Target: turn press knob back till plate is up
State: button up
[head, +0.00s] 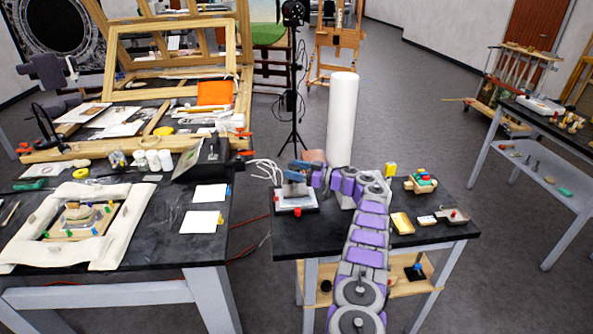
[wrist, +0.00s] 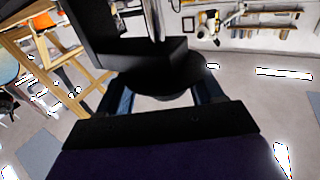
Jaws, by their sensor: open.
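The small press (head: 296,203) stands on the near dark table, with a pale base and a red part at its front. My gripper (head: 296,177) is over the press at the end of my purple and grey arm and hides its upper part. In the wrist view my gripper (wrist: 160,100) is open, with one blue finger on each side of a dark round knob (wrist: 168,93). I cannot tell whether the fingers touch the knob. A dark block and a shiny upright rod show beyond it. The press plate's height cannot be made out.
A white cylinder (head: 342,115) stands behind my arm. A yellow block (head: 402,223), a small colored toy-like object (head: 421,183) and a grey tool (head: 452,215) lie to the right on the table. The left workbench (head: 165,250) is crowded; a gap separates the tables.

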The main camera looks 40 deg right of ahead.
jog(key=shift+s, duration=0.1)
jog(key=shift+s+d+r+p, duration=0.1)
jog(key=shift+s+p, duration=0.15)
jog(key=shift+p, duration=0.1)
jog(key=v, duration=1.6)
jog(key=shift+d+f+p, duration=0.3)
jog(key=shift+d+p, duration=0.1)
jog(key=shift+d, duration=0.1)
jog(key=shift+s, duration=0.15)
